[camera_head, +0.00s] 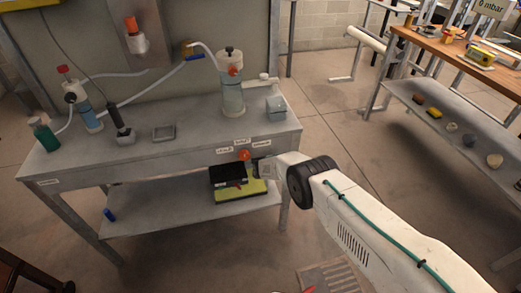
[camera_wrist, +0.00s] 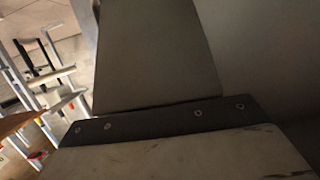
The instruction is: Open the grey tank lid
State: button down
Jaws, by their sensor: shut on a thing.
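I cannot pick out for sure which part is the grey tank lid. A small grey box (camera_head: 276,108) with a lighter top stands at the right end of the bench. A clear cylindrical tank (camera_head: 232,97) with a dark cap and an orange fitting stands left of it. The wrist view is filled by a grey panel (camera_wrist: 157,55) and a dark strip with screws.
The grey bench (camera_head: 195,133) carries a flat grey tray (camera_head: 163,132), bottles and hoses. A black box (camera_head: 226,176) sits on a yellow-green case (camera_head: 240,192) on the lower shelf, close to my gripper. A wooden workbench stands at the right; floor between is clear.

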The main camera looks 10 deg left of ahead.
jog(key=shift+d, duration=0.15)
jog(key=c, duration=1.3)
grip_release()
jog(key=shift+s+r, duration=0.1)
jog(key=shift+s, duration=0.05)
jog(key=v, duration=0.7)
jog(key=shift+s, duration=0.2)
